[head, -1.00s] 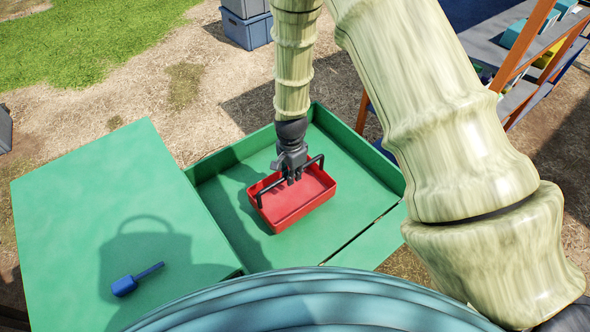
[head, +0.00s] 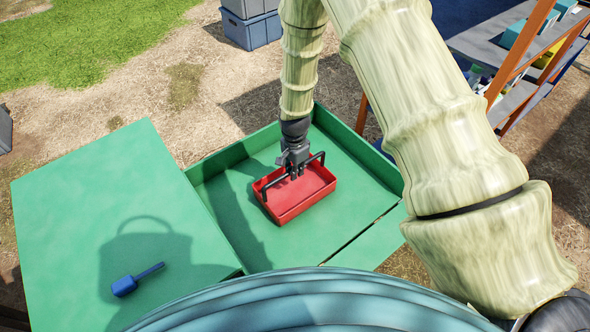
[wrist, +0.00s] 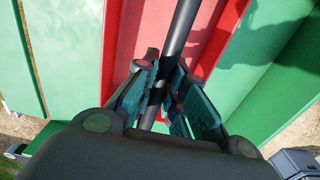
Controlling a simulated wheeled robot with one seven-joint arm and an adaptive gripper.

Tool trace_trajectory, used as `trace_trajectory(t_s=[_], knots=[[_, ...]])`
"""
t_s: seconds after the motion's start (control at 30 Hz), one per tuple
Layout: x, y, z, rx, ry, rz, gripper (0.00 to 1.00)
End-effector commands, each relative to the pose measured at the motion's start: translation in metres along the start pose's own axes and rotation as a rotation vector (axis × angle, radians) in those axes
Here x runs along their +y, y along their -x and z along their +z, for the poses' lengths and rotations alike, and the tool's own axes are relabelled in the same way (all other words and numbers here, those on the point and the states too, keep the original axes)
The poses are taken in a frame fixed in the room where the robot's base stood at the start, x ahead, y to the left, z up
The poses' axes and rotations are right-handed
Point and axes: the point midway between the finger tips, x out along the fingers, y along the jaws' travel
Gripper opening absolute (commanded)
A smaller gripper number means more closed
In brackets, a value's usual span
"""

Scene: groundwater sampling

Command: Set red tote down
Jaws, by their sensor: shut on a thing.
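The red tote (head: 298,196) is a shallow open box with a black bar handle across its top. It is over the right, walled part of the green table (head: 232,220). I cannot tell whether its base touches the surface. My gripper (head: 294,172) is above the tote and shut on its handle. In the wrist view, the fingers (wrist: 165,88) close around the dark handle bar (wrist: 182,30), with the red tote (wrist: 213,45) below. The tote looks empty and roughly level.
A blue scoop (head: 137,279) lies on the flat left part of the green table (head: 75,190). Raised green walls border the back and sides of the walled part. A shelf rack (head: 500,60) stands at right, and grey-blue crates (head: 250,28) stand behind.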

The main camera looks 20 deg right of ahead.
Motion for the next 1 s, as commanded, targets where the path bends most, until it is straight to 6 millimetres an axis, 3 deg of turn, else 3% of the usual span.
trace_trajectory(t_s=[0.17, 0.2, 0.3, 0.73, 1.0], knots=[[0.000, -0.003, 0.000, 0.000, 0.001, 0.000, 0.00], [0.000, -0.003, 0.000, 0.000, 0.001, 0.000, 0.18], [0.000, -0.002, 0.000, 0.000, 0.001, 0.000, 0.34], [0.000, 0.004, 0.000, 0.000, 0.000, 0.000, 0.34], [0.000, 0.042, 0.000, 0.001, -0.001, -0.001, 0.34]])
